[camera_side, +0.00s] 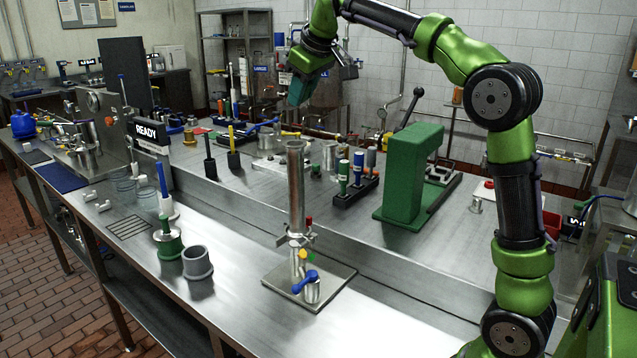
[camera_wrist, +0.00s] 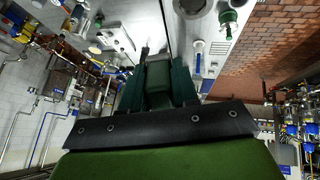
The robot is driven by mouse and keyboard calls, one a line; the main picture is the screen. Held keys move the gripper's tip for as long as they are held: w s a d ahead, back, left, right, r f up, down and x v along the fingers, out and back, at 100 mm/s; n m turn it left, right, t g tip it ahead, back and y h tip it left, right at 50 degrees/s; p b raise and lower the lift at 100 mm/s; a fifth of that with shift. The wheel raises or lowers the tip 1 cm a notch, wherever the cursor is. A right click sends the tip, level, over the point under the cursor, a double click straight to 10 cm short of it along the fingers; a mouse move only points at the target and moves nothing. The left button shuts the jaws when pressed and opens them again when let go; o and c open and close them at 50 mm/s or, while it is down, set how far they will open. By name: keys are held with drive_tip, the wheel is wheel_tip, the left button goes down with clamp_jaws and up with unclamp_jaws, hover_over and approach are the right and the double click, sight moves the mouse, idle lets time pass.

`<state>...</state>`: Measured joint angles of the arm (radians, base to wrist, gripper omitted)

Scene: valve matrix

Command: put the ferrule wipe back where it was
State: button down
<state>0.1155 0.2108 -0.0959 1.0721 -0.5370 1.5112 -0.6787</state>
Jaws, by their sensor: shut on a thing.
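My gripper (camera_side: 300,90) is raised high above the back part of the steel bench in the side view, pointing down and to the left. In the wrist view my gripper (camera_wrist: 157,88) has its two dark green fingers shut on a small grey-green block (camera_wrist: 158,76), which sits between them. I take this block to be the ferrule wipe, but its shape is only partly visible. It is clear of the bench. In the side view the block cannot be told apart from the teal fingers. The wipe's earlier place cannot be made out.
A steel column (camera_side: 296,185) stands on a square plate, with a blue handle (camera_side: 305,281) at its foot. A green press frame (camera_side: 410,178) and a rack of coloured-top tools (camera_side: 355,187) stand behind. A grey cup (camera_side: 197,263) is at front left. The bench's front right is clear.

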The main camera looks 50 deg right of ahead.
drive_tip(key=a+f+n+y, duration=0.2)
drive_tip(key=a+n, duration=0.1)
drive_tip(key=a+f+n+y, duration=0.1)
drive_tip(key=n, duration=0.1)
drive_tip(key=shift+w+a+f+t, duration=0.2)
drive_tip(key=shift+w+a+t, duration=0.1)
drive_tip(key=shift+a, duration=0.05)
drive_tip(key=s+a+f+g, duration=0.1)
drive_tip(key=s+a+f, duration=0.2)
drive_tip(key=f, duration=0.5)
drive_tip(key=s+a+f+m+g, duration=0.1)
drive_tip(key=s+a+f, duration=0.2)
drive_tip(key=f, duration=0.6)
drive_tip(key=s+a+f+g, duration=0.1)
drive_tip(key=s+a+f, duration=0.2)
drive_tip(key=f, duration=0.5)
drive_tip(key=shift+s+a+f+m+h, duration=0.2)
drive_tip(key=shift+m+h, duration=0.1)
drive_tip(key=shift+h, duration=0.1)
wheel_tip(320, 180, down, 4)
drive_tip(key=s+a+n+g+y, duration=0.1)
drive_tip(key=s+a+n, duration=0.1)
drive_tip(key=n, duration=0.3)
drive_tip(key=n+g, duration=0.3)
drive_tip(key=n, duration=0.6)
hover_over(296, 345)
drive_tip(key=shift+h, duration=0.3)
wheel_tip(296, 345, down, 4)
drive_tip(key=shift+f, duration=2.8)
